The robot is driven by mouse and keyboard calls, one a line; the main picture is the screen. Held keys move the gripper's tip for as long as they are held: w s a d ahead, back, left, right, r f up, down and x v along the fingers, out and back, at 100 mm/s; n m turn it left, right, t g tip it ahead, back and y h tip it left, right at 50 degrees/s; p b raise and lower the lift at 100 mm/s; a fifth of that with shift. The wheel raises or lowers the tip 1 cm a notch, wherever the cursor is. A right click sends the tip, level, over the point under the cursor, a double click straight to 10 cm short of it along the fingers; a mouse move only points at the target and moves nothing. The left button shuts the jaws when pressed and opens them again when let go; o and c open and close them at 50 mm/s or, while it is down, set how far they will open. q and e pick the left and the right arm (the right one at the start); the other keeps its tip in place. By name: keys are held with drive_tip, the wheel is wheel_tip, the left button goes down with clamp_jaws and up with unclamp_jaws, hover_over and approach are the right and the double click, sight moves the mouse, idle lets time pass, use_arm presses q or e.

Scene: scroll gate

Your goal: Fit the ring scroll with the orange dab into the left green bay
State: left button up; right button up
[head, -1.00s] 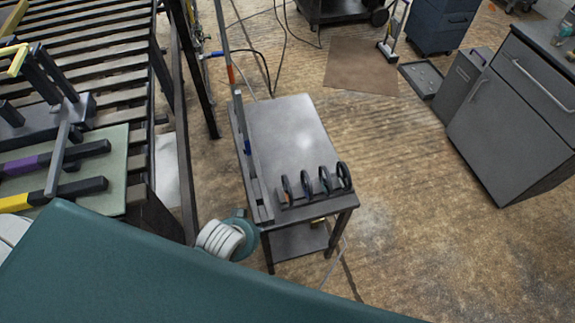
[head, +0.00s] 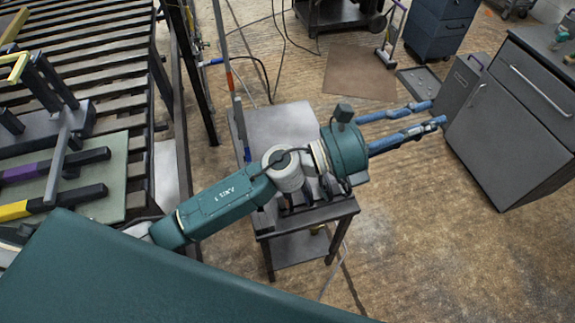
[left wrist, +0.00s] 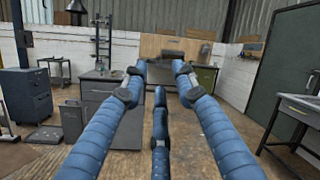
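Several dark ring scrolls (head: 308,195) stand in a row on the small grey table (head: 270,122). My left arm now crosses over them and hides most of them, and I cannot make out an orange dab. My left gripper (head: 436,113) reaches past the table's right side, over the floor. It has blue fingers spread apart with nothing between them, and the left wrist view shows it open and empty too (left wrist: 160,85). I cannot pick out the left green bay for certain in either view. My right gripper is not in view.
A pale green board (head: 115,190) with purple and yellow-ended bars lies on the slatted rack (head: 100,75) at left. An upright post stands at the small table's left edge. A grey cabinet (head: 515,125) stands at right. Floor between table and cabinet is clear.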

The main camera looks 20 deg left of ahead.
use_arm(q)
drive_tip(key=s+d+f+m+g, duration=0.35)
drive_tip(key=m+g, duration=0.25)
drive_tip(key=m, duration=0.3)
drive_tip(key=s+a+f+m+g+y, duration=0.1)
drive_tip(key=s+f+m+g+y, duration=0.15)
drive_tip(key=f+m, duration=0.3)
drive_tip(key=s+a+f+m+g+y, duration=0.1)
drive_tip(key=s+f+m+g+y, duration=0.1)
drive_tip(key=f+m+g+y, duration=0.3)
drive_tip(key=w+a+f+m+t+y, duration=0.1)
drive_tip(key=w+a+f+y, duration=0.1)
drive_tip(key=a, duration=0.7)
drive_tip(key=w+a+f+m+t+y, duration=0.1)
drive_tip(key=w+a+f+m+y, duration=0.1)
drive_tip(key=a+f+y, duration=0.3)
drive_tip(key=w+a+f+m+t+y+b, duration=0.1)
drive_tip(key=a+f, duration=0.4)
drive_tip(key=a, duration=0.8)
drive_tip(key=shift+w+m+y, duration=0.65)
drive_tip(key=shift+w+y, duration=0.45)
drive_tip(key=shift+y, duration=0.25)
wheel_tip(320, 180, down, 6)
drive_tip(key=shift+r+b, duration=0.1)
drive_tip(key=shift+b, duration=1.1)
wheel_tip(320, 180, down, 3)
drive_tip(key=b, duration=0.3)
drive_tip(key=shift+f+b, duration=0.7)
drive_tip(key=shift+b, duration=0.1)
